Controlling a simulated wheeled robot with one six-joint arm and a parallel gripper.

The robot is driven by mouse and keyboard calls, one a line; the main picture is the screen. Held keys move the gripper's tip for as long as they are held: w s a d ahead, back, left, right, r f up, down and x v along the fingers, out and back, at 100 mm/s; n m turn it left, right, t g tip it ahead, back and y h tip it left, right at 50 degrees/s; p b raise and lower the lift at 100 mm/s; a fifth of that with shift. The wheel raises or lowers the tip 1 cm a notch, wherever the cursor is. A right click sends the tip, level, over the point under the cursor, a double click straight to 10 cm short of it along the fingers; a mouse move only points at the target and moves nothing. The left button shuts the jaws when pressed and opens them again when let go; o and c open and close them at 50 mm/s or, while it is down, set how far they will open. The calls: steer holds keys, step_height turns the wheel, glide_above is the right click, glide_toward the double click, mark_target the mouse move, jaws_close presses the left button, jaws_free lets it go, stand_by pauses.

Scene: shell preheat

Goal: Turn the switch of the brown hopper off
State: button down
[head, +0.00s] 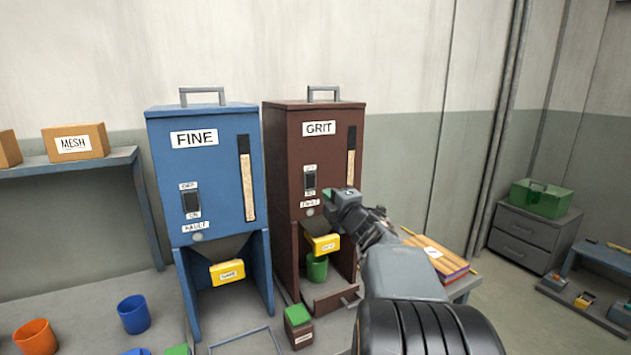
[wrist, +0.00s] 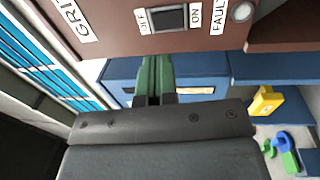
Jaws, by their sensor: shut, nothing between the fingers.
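The brown hopper (head: 287,143) is labelled GRIT and stands right of the blue one. Its dark rocker switch (head: 310,180) has a label above and one below. In the wrist view the switch (wrist: 170,18) lies between OFF, on the GRIT side, and ON, on the FAULT side. I cannot tell which way it is tipped. My gripper (head: 331,197) is in front of the hopper, just right of and below the switch in the head view. Its green fingertips (wrist: 155,72) are together and empty, apart from the switch in the wrist view.
The blue hopper (head: 162,160) labelled FINE has a similar switch. A yellow gate (head: 325,243) and a green cup (head: 317,268) are low in the brown hopper. A round grey lamp (wrist: 241,11) sits beside the FAULT label. A green-topped box (head: 299,325) stands in front.

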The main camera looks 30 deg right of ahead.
mark_target(312, 178)
steer(key=w, duration=0.2)
steer(key=w+p, duration=0.1)
steer(key=w, duration=0.2)
steer(key=w+d+r, duration=0.1)
steer(key=w, duration=0.2)
steer(key=shift+w+p, duration=0.25)
steer(key=shift+p, duration=0.1)
steer(key=shift+r, duration=0.1)
